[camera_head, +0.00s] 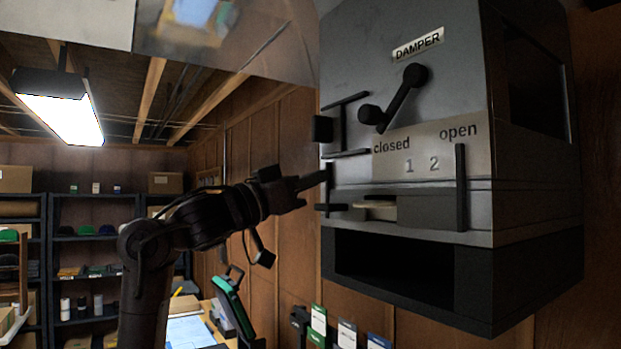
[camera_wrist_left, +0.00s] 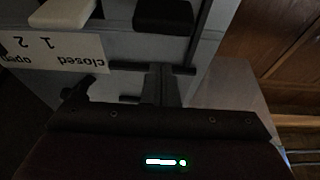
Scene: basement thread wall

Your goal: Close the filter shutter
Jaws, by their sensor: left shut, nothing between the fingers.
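The filter shutter appears to be the grey sliding panel (camera_head: 425,212) low on the front of the grey metal box. A tall black upright handle (camera_head: 461,188) stands at its right end, below the word "open". Left of the panel a gap shows a pale yellowish edge (camera_head: 375,207). The label plate (camera_head: 430,148) reads "closed", "open", "1" and "2"; it shows upside down in the left wrist view (camera_wrist_left: 50,50). My left gripper (camera_head: 323,178) is shut and empty at the box's left edge, by short black bars; contact cannot be told. My right gripper is not in view.
The "DAMPER" lever (camera_head: 398,97) sits above the label, and a black block handle (camera_head: 323,129) juts out at the left. Below the panel is a dark open recess (camera_head: 393,268). Shelves (camera_head: 85,250) stand far left; a wooden wall (camera_head: 285,235) is behind.

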